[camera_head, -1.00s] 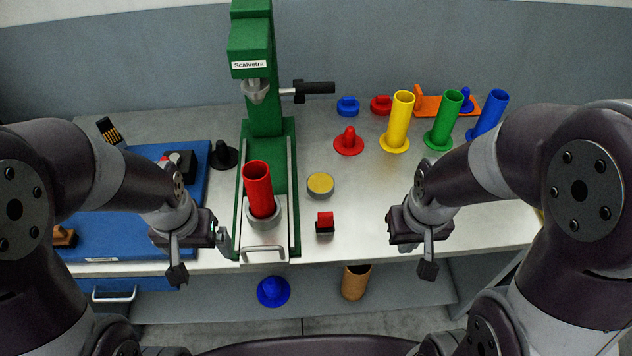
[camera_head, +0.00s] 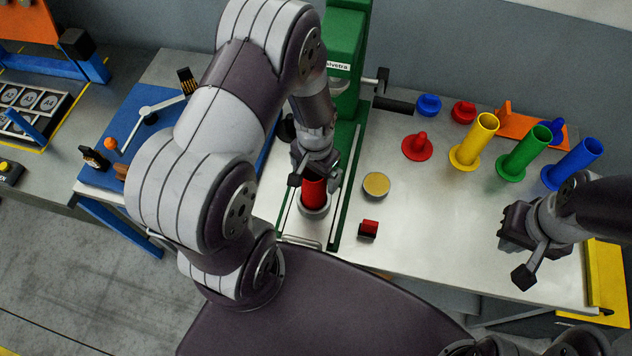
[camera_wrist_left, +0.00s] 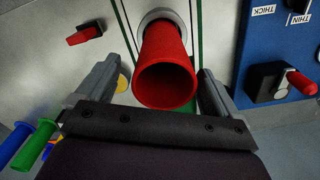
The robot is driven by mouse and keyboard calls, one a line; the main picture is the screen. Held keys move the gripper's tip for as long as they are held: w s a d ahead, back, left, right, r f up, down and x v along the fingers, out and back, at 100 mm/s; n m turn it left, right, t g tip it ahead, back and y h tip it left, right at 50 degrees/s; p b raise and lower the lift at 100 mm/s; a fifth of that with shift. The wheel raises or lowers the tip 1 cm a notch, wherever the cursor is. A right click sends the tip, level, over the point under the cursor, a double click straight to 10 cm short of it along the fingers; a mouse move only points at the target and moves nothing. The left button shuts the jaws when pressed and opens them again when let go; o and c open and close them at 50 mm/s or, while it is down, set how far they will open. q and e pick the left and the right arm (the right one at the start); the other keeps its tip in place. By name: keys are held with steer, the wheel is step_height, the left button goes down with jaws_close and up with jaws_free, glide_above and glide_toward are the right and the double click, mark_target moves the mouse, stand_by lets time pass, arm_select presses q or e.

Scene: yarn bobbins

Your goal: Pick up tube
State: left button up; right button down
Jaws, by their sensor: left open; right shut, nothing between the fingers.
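The red tube (camera_head: 314,192) stands in a grey holder (camera_head: 313,213) at the base of the green press (camera_head: 350,130). In the left wrist view the red tube (camera_wrist_left: 166,70) points its open end at the camera. My left gripper (camera_head: 313,180) is over the tube's upper part, which it partly hides. In the wrist view its open fingers (camera_wrist_left: 158,78) are on either side of the tube, with gaps on both sides. My right gripper (camera_head: 532,260) is shut and empty above the front right of the table.
Yellow (camera_head: 475,138), green (camera_head: 524,152) and blue (camera_head: 573,163) tubes stand at the right. A yellow-topped disc (camera_head: 376,185) and a small red and black block (camera_head: 369,229) lie beside the press. A blue board (camera_head: 128,140) is at the left.

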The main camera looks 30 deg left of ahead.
arm_select(q)
steer(key=shift+w+a+f, duration=0.1)
steer(key=shift+w+f, duration=0.1)
steer(key=shift+f, duration=0.45)
steer(key=shift+a+f, duration=0.1)
steer(key=shift+f, duration=0.1)
steer(key=shift+s+a+r, duration=0.1)
steer(key=shift+s, duration=0.3)
steer(key=c, duration=0.5)
steer(key=shift+w, duration=0.15)
steer(key=c, duration=0.8)
steer(key=shift+c, duration=0.2)
arm_select(e)
steer(key=shift+s+a+r, duration=0.15)
steer(key=shift+s+r, duration=0.05)
steer(key=shift+r, duration=0.1)
